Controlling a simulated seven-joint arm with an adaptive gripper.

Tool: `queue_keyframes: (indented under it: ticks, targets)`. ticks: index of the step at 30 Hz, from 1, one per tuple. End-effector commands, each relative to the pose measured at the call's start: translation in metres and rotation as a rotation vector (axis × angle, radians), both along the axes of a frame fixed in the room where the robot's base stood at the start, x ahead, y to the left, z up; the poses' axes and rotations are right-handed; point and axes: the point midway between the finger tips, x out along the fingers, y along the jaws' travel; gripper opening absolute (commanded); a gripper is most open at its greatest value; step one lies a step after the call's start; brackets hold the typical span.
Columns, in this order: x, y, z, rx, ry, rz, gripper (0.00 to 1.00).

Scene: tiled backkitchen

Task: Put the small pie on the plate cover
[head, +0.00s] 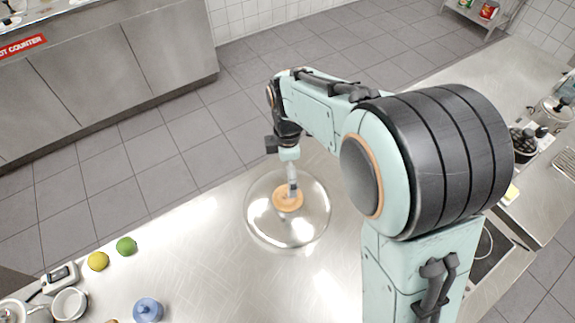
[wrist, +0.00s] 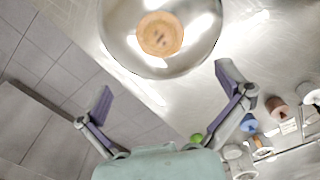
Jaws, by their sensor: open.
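The small pie (head: 287,200) is round and golden brown. It appears over the middle of the plate cover (head: 262,232), a shiny, clear dome-like disc on the steel counter. In the wrist view the pie (wrist: 160,35) also lies within the round outline of the cover (wrist: 115,45); whether it rests on top or underneath I cannot tell. My gripper (head: 292,188) is just above the pie in the head view. In the wrist view its two fingers (wrist: 165,88) are spread wide with nothing between them, and the pie is beyond the fingertips.
A lemon (head: 98,261), a lime (head: 126,246) and a blue jar (head: 148,311) stand at the counter's left. A scale (head: 60,277) and metal pots (head: 69,304) are at the far left. Pots (head: 552,113) stand at the right. The counter around the cover is clear.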

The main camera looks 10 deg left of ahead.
Motion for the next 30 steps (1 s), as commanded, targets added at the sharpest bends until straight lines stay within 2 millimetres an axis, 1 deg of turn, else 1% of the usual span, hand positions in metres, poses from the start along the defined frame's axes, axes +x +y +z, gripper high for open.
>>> queue_keyframes:
  ticks: [1, 3, 10, 11, 13, 14, 17, 18, 20, 21, 22, 24, 27, 30]
  targets:
    - [0.000, 0.000, 0.005, 0.001, -0.003, 0.000, 1.00]
    - [0.000, 0.000, 0.009, 0.000, 0.000, 0.000, 1.00]
    - [-0.001, -0.001, 0.012, 0.000, 0.000, -0.008, 1.00]
    - [-0.001, -0.004, 0.014, 0.001, -0.001, -0.024, 1.00]
    - [-0.007, -0.017, 0.023, 0.006, -0.001, -0.116, 1.00]
    - [-0.011, -0.026, 0.029, 0.009, 0.000, -0.182, 1.00]
    - [-0.038, -0.066, 0.054, 0.022, 0.008, -0.506, 1.00]
    - [-0.054, -0.084, 0.063, 0.027, 0.013, -0.667, 1.00]
    - [-0.080, -0.108, 0.073, 0.033, 0.023, -0.911, 1.00]
    - [-0.098, -0.122, 0.078, 0.036, 0.028, -1.069, 1.00]
    - [-0.112, -0.130, 0.079, 0.037, 0.034, -1.181, 1.00]
    - [-0.140, -0.145, 0.080, 0.040, 0.046, -1.417, 1.00]
    - [-0.171, -0.156, 0.077, 0.040, 0.058, -1.670, 1.00]
    - [-0.187, -0.160, 0.074, 0.038, 0.067, -1.811, 1.00]
